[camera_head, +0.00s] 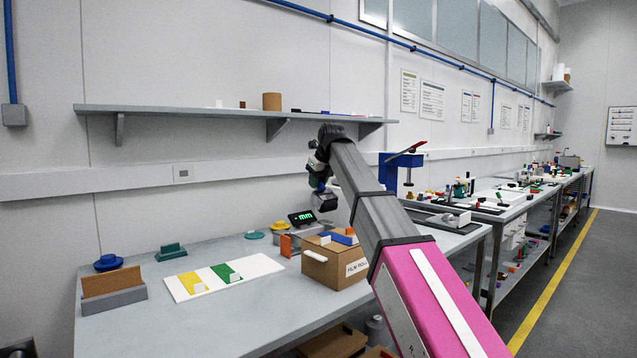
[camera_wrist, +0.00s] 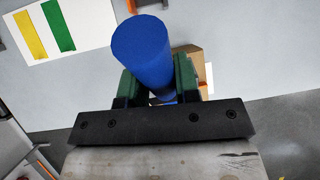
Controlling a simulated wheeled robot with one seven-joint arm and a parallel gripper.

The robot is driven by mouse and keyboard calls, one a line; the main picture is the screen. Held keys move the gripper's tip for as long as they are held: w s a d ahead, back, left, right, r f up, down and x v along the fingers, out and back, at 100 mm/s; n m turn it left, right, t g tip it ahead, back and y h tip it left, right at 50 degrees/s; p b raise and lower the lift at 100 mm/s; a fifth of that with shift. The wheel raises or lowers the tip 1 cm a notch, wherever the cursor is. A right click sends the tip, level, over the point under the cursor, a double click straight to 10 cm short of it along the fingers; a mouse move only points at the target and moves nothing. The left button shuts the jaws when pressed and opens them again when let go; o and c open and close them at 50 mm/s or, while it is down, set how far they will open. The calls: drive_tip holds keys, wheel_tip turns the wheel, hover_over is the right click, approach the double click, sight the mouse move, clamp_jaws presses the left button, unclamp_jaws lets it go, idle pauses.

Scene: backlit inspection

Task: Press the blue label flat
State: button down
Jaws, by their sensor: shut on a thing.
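My gripper (camera_wrist: 158,85) has green fingers and is shut on a blue cylinder (camera_wrist: 142,45), which sticks out beyond the fingertips in the wrist view. In the head view my gripper (camera_head: 322,190) is above the table, behind the cardboard box (camera_head: 322,268). A white board (camera_head: 258,267) lies on the table left of the box. It carries a yellow strip (camera_head: 193,283) and a green strip (camera_head: 225,272), each with a small pale piece at its near end. No strip on the board is blue. A blue piece (camera_head: 345,238) shows on top of the box; I cannot tell whether it is a label.
A brown-and-grey holder (camera_head: 112,291), a blue round piece (camera_head: 108,262) and a green block (camera_head: 170,252) stand left. A small display (camera_head: 302,218) and an orange piece (camera_head: 286,246) stand behind the box. The table front left is clear.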

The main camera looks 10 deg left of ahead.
drive_tip(key=shift+f, duration=3.55)
drive_tip(key=shift+f, duration=0.4)
drive_tip(key=shift+s+d, duration=1.25)
drive_tip(key=shift+d, duration=0.25)
drive_tip(key=shift+s+d, duration=1.25)
drive_tip(key=shift+d, duration=0.25)
idle(1.1)
